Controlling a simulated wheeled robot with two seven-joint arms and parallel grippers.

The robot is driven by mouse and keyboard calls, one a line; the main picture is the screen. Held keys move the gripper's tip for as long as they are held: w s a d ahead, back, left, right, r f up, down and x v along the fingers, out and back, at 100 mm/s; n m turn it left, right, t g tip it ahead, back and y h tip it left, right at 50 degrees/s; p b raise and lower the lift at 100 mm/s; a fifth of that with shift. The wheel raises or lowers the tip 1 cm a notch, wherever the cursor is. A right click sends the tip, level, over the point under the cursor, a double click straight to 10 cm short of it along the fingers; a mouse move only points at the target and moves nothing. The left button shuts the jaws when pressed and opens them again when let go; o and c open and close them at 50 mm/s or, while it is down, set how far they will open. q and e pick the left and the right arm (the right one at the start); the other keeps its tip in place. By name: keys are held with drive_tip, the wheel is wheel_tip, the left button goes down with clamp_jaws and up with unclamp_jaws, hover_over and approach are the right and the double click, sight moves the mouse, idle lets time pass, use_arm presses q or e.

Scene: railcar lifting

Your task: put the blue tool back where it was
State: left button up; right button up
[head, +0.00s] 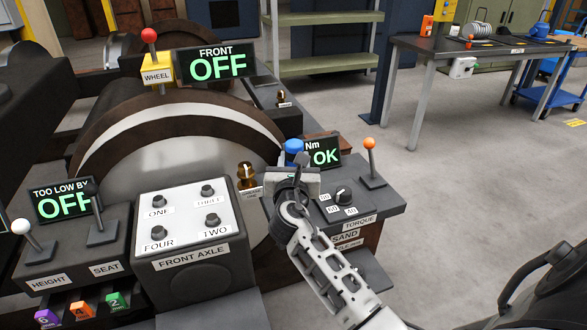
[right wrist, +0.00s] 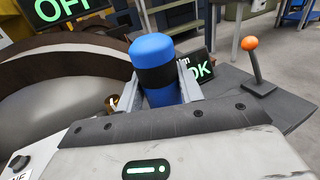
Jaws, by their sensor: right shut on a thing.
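The blue tool (right wrist: 154,68) is a blue cylinder with a black band, held upright between the two fingers of my right gripper (right wrist: 160,98) in the right wrist view. In the head view the top of the blue tool (head: 294,146) shows just above my right gripper (head: 291,170), which is shut on it. The gripper is over the left edge of the torque console (head: 383,200), in front of the Nm display (head: 322,156) reading OK. The tool's lower part is hidden by the gripper. My left gripper is not in view.
An orange-knobbed lever (head: 370,160) stands right of the gripper. A brass fitting (head: 246,175) and the front axle box (head: 190,228) are to its left. The large wheel (head: 180,150) is behind. A workbench (head: 480,45) stands far right, with open floor before it.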

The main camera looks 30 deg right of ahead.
drive_tip(key=shift+f, duration=0.5)
drive_tip(key=shift+f, duration=0.15)
drive_tip(key=o, duration=1.2)
drive_tip(key=shift+a, duration=0.1)
